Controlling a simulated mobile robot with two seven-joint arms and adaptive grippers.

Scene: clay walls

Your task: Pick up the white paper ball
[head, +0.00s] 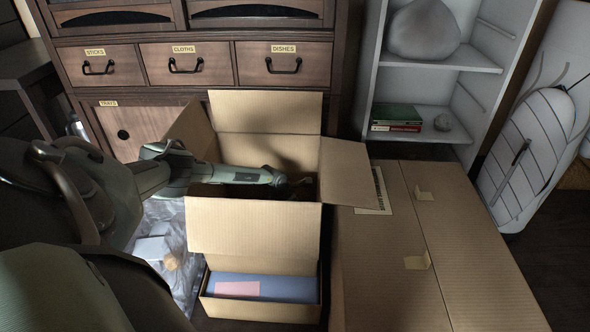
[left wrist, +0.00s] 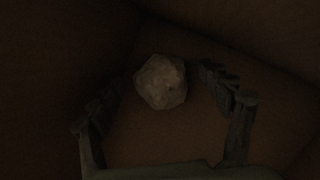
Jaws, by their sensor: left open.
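A pale, crumpled, roughly round ball (left wrist: 161,82) lies inside the dark open cardboard box (head: 254,228), as seen in the left wrist view. It looks like the white paper ball, dimmed by shadow. My left arm reaches from the left into the box, and my left gripper (left wrist: 166,90) is open, with its fingers on either side of the ball and a visible gap to each. In the head view part of the left gripper (head: 297,186) shows inside the box, and the ball is hidden there. My right gripper is in neither view.
The box flaps stand up or fold outward around my arm. A large closed carton (head: 400,270) stands to the right. A smaller box (head: 262,310) with blue and pink items is in front. A drawer cabinet (head: 185,65) stands behind.

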